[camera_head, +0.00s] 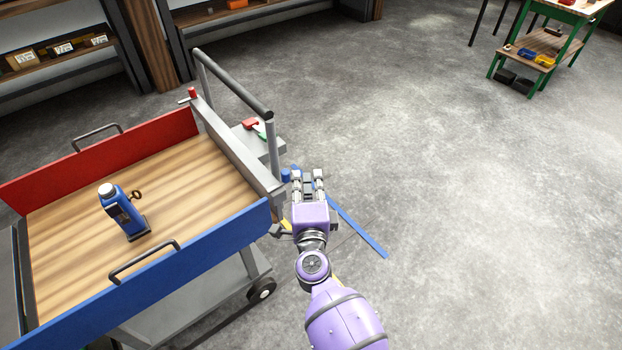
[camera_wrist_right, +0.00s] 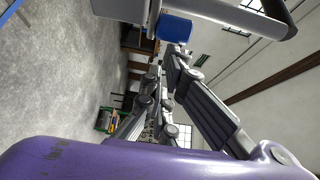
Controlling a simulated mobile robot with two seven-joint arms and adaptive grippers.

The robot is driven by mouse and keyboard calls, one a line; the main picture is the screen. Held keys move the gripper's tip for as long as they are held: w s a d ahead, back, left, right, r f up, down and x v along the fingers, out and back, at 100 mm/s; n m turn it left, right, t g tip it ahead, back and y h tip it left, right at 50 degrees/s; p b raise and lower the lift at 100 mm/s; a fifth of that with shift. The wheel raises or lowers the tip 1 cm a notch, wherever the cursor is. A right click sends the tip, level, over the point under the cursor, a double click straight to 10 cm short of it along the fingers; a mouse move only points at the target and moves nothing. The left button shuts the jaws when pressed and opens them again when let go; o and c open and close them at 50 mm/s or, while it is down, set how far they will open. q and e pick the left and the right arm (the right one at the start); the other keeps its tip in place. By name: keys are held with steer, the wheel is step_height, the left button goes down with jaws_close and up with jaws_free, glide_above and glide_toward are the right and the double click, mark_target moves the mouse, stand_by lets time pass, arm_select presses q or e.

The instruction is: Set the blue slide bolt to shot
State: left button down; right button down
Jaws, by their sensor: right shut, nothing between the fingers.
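The blue slide bolt shows as a small blue knob (camera_head: 286,175) at the near right corner of the cart, by the foot of the grey handle post. In the right wrist view the blue knob (camera_wrist_right: 174,27) appears large, just beyond the fingertips, beside a grey bar. My right gripper (camera_head: 308,173) is shut and empty, just right of the knob; whether it touches the knob I cannot tell. The bolt's rod and seat are mostly hidden, so its position is unclear. My left gripper is out of view.
The cart (camera_head: 185,165) has a red far side wall, a blue near side wall (camera_head: 190,277) and a grey push handle (camera_head: 232,82). A blue bottle (camera_head: 122,212) stands on its deck. A red knob (camera_head: 193,93) sits at the far corner. Open floor lies to the right.

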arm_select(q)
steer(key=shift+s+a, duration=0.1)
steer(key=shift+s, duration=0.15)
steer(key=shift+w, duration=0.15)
arm_select(e)
steer(key=s+a, duration=0.2)
steer(key=a, duration=0.1)
steer(key=shift+s+a, duration=0.25)
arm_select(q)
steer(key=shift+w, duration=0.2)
arm_select(e)
steer(key=shift+r, duration=0.1)
